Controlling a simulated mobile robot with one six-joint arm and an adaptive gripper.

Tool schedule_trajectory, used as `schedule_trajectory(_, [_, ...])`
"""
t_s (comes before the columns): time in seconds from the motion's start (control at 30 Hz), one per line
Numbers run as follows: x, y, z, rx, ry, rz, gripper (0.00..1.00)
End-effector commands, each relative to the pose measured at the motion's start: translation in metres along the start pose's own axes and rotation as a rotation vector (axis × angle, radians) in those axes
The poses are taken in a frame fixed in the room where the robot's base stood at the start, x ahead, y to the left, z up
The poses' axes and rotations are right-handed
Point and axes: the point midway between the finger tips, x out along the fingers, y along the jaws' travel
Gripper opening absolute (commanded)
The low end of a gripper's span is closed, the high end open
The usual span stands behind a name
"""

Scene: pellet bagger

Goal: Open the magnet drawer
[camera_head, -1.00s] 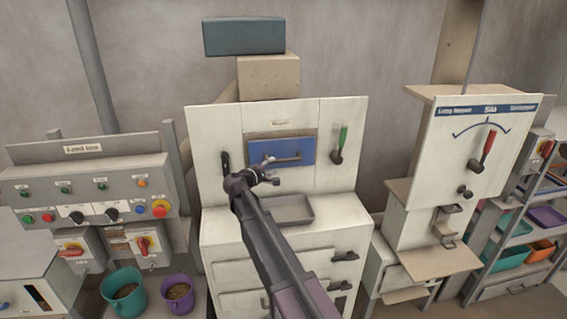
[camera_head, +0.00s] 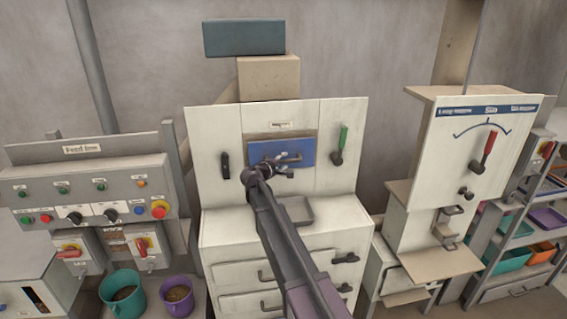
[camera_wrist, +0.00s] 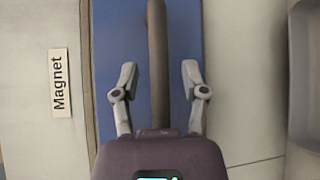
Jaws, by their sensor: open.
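The magnet drawer has a blue front (camera_head: 311,150) set in the upper white panel of the middle cabinet, under a small label (camera_head: 281,124). That label reads "Magnet" in the wrist view (camera_wrist: 60,82). A bar handle (camera_head: 292,159) runs across the blue front; in the wrist view the bar (camera_wrist: 157,70) stands lengthwise between my fingers. My gripper (camera_head: 281,167) is open in front of the drawer. In the wrist view its two fingertips (camera_wrist: 160,76) lie on either side of the bar, with a gap on both sides. The drawer front looks flush with its surround.
A black handle (camera_head: 225,165) is left of the drawer and a green lever (camera_head: 340,146) right of it. A grey tray (camera_head: 297,211) sits below on the cabinet top. The feed control panel (camera_head: 84,192) stands at left, the silo panel (camera_head: 485,150) at right.

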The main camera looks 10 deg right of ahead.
Motion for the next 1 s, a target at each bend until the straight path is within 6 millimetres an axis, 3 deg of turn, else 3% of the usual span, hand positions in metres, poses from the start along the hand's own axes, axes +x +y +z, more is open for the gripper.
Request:
schedule_trajectory(0.03, [0.0,0.0,0.0,0.0,0.0,0.0,0.48])
schedule_trajectory(0.2, [0.0,0.0,0.0,0.0,0.0,0.0,0.0])
schedule_trajectory(0.67, [-0.01,-0.003,0.01,0.0,-0.001,-0.001,0.0])
schedule_trajectory(1.0, [-0.052,-0.015,0.053,0.001,-0.001,-0.001,0.0])
